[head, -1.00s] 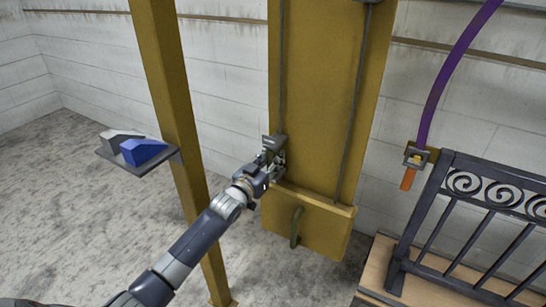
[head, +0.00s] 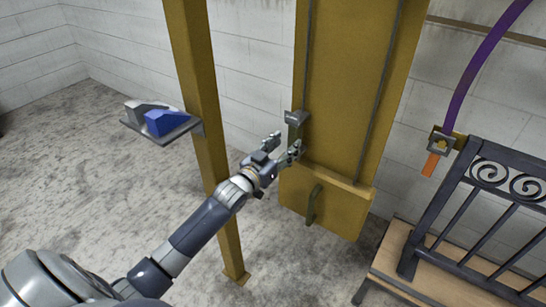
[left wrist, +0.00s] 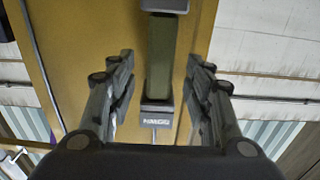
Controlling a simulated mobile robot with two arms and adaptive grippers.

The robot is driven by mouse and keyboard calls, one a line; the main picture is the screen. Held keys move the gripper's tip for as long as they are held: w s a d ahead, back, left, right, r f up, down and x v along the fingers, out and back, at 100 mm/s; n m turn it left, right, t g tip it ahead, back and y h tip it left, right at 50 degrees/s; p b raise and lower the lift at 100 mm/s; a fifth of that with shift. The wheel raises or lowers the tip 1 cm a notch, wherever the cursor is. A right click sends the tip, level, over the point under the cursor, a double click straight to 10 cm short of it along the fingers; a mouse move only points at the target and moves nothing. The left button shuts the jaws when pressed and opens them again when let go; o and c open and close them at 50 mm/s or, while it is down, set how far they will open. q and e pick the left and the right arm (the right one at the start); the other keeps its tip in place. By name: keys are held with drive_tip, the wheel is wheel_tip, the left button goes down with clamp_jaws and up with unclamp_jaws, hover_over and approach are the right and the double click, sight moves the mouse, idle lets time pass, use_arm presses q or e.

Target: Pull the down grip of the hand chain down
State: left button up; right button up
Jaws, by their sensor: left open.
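The hand chain shows as two dark strands, left (head: 307,60) and right (head: 380,95), running down the front of a yellow panel. A grip with a grey cap (head: 297,117) sits on the left strand. In the left wrist view it is an upright green bar (left wrist: 162,60) between dark end caps, with small lettering I cannot read on the near cap. My left gripper (head: 285,143) is open in front of it, a little lower left in the head view. In the wrist view its fingers stand apart on either side of the bar, with gaps. My right gripper is out of view.
The yellow panel (head: 345,110) has a lower ledge with a handle (head: 314,203). At right are a dark metal railing (head: 490,210) on wood and a purple-orange strip (head: 480,65).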

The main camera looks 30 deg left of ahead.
use_arm(q)
drive_tip(key=s, duration=0.6)
drive_tip(key=shift+s+a, duration=0.15)
drive_tip(key=shift+a, duration=0.1)
drive_tip(key=shift+f, duration=0.1)
drive_tip(key=s+f+g+y+p, duration=0.1)
drive_tip(key=s+f+g, duration=0.3)
drive_tip(key=f, duration=0.8)
drive_tip(key=s+f+g, duration=0.2)
drive_tip(key=s+f, duration=0.4)
drive_tip(key=f, duration=0.7)
drive_tip(key=s+f+g+y+p, duration=0.1)
drive_tip(key=s+f+g, duration=0.3)
drive_tip(key=f, duration=0.8)
drive_tip(key=s+d+f+g, duration=0.2)
drive_tip(key=s+f, duration=0.4)
drive_tip(key=s, duration=0.6)
drive_tip(key=s+d+f+m+g, duration=0.1)
drive_tip(key=s+d+f, duration=0.3)
drive_tip(key=s, duration=0.8)
drive_tip(key=s+d+f+g, duration=0.3)
drive_tip(key=s+f, duration=0.5)
drive_tip(key=s, duration=0.4)
drive_tip(key=shift+s+f+m+g+h+p, duration=0.3)
drive_tip(key=shift+s+f+m+g+h, duration=0.1)
drive_tip(key=shift+g, duration=0.1)
drive_tip(key=shift+w, duration=0.1)
